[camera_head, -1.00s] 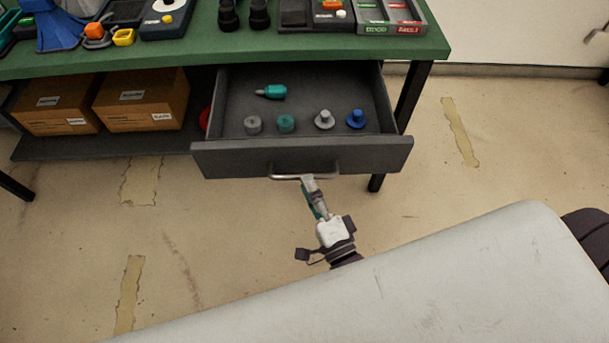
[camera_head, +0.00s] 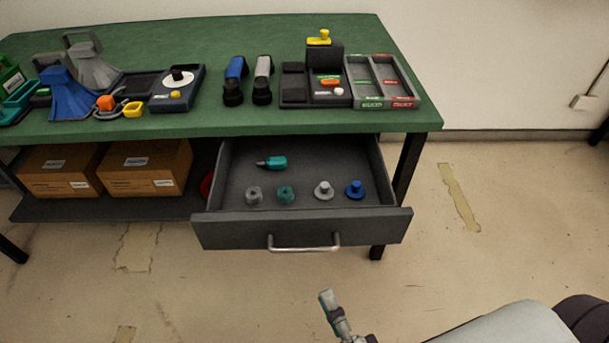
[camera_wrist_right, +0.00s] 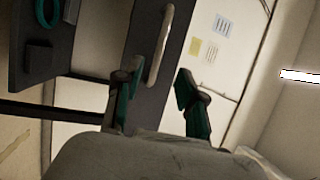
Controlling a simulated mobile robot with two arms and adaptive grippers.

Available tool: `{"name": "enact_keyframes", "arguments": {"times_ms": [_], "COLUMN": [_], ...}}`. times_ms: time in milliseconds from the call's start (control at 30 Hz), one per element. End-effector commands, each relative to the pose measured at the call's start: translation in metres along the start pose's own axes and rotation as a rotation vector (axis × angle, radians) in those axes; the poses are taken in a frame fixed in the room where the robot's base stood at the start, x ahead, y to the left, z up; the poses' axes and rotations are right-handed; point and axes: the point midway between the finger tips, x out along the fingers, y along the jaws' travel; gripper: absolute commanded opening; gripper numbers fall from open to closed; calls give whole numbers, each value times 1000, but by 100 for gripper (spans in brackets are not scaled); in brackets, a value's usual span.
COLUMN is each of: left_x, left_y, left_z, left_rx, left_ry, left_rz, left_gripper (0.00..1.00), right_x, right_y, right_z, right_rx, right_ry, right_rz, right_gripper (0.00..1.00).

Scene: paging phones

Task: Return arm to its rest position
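My right gripper (camera_head: 327,302) is in front of the workbench, below and apart from the drawer handle (camera_head: 304,248). In the right wrist view my right gripper (camera_wrist_right: 154,88) has its two teal-padded fingers spread with nothing between them. The handle also shows there (camera_wrist_right: 160,48), beyond the fingertips. The grey drawer (camera_head: 225,232) stands pulled out and holds a teal-tipped piece (camera_head: 276,162) and a row of several small round pieces. My left gripper is not in view.
The green bench top (camera_head: 215,60) carries a blue funnel-shaped stand (camera_head: 66,95), handsets (camera_head: 235,80) and a grey two-slot tray (camera_head: 383,82). Two cardboard boxes (camera_head: 145,167) sit on the lower shelf. The floor (camera_head: 220,295) before the drawer is clear.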

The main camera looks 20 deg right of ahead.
Motion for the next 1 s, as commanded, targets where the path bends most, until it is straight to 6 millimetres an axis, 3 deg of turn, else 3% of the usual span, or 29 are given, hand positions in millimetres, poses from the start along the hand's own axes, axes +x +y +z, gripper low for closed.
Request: {"name": "enact_keyframes", "arguments": {"times_ms": [167,267,367,433,500,600,800,1000], "left_x": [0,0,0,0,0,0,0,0], "left_y": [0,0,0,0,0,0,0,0], "left_z": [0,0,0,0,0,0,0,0], "left_rx": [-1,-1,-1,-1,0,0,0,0], "left_ry": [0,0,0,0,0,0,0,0], "left_rz": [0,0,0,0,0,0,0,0], "left_gripper": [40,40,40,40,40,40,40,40], "right_x": [1,1,-3,-12,-27,-55,-111,-166], "right_y": [5,30,85,135,186,244,315,355], "right_z": [1,7,16,20,20,14,-6,-29], "right_rx": [-15,-100,-275,-438,-602,-796,-1038,-1176], "right_ry": [-7,-51,-150,-255,-378,-557,-879,-1201], "right_rz": [13,83,231,365,503,672,910,1085], "right_gripper": [39,39,39,39,39,39,39,39]}}
